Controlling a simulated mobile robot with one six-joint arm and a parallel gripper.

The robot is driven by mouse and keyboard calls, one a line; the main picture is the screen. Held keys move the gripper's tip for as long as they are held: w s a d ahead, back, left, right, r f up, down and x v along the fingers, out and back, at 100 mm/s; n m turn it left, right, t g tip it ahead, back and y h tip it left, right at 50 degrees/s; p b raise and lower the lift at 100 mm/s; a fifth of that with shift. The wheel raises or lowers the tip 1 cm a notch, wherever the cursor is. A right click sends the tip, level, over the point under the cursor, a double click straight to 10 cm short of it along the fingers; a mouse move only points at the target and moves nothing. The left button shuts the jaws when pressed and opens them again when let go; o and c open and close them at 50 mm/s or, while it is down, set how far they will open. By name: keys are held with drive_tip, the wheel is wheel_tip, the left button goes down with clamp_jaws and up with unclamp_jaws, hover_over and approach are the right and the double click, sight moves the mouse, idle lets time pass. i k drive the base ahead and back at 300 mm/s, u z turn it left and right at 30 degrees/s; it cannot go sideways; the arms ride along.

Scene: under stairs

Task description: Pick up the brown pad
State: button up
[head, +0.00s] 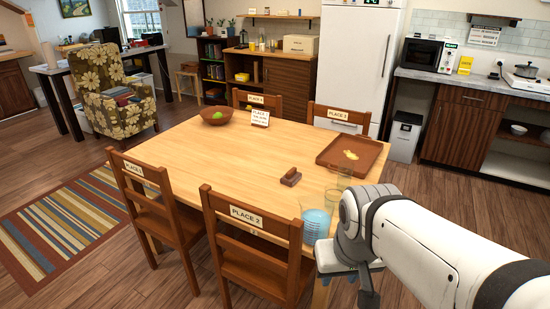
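A small brown block-like object (291,177), which may be the brown pad, lies on the wooden table (240,153) near the middle of its right half. It has a raised part on top; its details are too small to tell. My arm comes in from the lower right. My gripper (355,284) is low at the table's near right corner, to the right of and nearer than the brown object, and apart from it. My arm's end link hides much of the gripper, and I cannot tell whether its fingers are open or shut.
A glass of blue liquid (315,225) stands close beside my arm, with clear glasses (334,197) behind it. A brown tray (325,155) with a yellow spill lies farther back. Chairs (250,260) surround the table.

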sight(291, 178)
drive_tip(key=z, duration=0.05)
drive_tip(key=i, duration=1)
drive_tip(key=u, duration=0.05)
